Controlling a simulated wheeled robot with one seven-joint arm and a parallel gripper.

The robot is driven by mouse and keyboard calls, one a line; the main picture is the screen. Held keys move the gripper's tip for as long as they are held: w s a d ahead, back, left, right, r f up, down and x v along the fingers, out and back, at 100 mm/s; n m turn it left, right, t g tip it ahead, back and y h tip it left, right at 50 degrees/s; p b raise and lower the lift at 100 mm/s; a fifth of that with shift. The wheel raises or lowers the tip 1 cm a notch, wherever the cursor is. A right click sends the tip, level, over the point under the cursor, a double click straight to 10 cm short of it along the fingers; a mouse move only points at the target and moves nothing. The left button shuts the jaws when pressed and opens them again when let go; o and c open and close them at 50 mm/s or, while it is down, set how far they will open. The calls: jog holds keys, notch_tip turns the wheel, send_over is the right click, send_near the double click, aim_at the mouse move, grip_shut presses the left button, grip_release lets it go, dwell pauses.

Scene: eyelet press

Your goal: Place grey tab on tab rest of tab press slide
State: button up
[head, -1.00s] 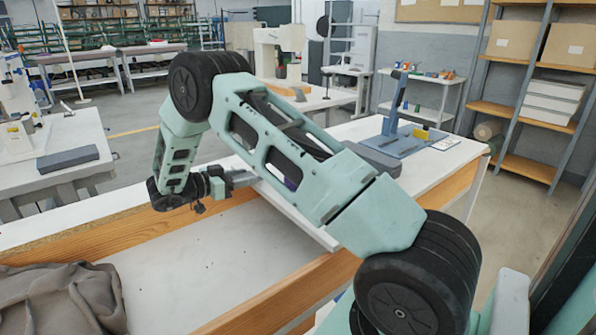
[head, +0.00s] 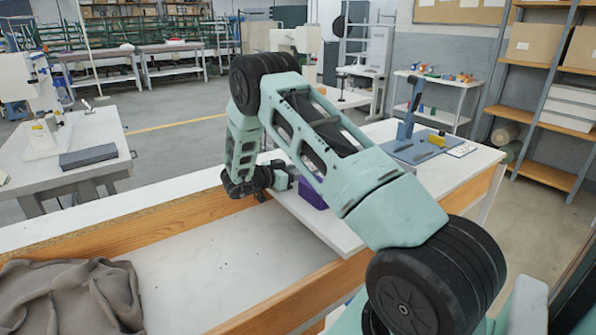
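My gripper (head: 284,178) is low over the near-left part of the white worktop, pointing right. My own arm link covers its fingertips, so I cannot see whether they hold anything. A purple block (head: 311,194) is just right of it, partly hidden behind my arm. A blue press (head: 407,122) with an upright column stands on a blue base plate (head: 402,148) at the far right of the worktop. A small grey-blue piece (head: 424,155) lies on the plate; I cannot tell whether it is the grey tab. The tab rest is too small to make out.
The white worktop (head: 470,170) has clear room at its right. A yellow piece (head: 437,140) and a white card (head: 461,149) are beside the press. A wooden-edged trough (head: 220,265) runs along the front, with a brown cloth (head: 70,298) at its left.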

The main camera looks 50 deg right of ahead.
jog(key=shift+f, duration=0.15)
jog(key=o, duration=1)
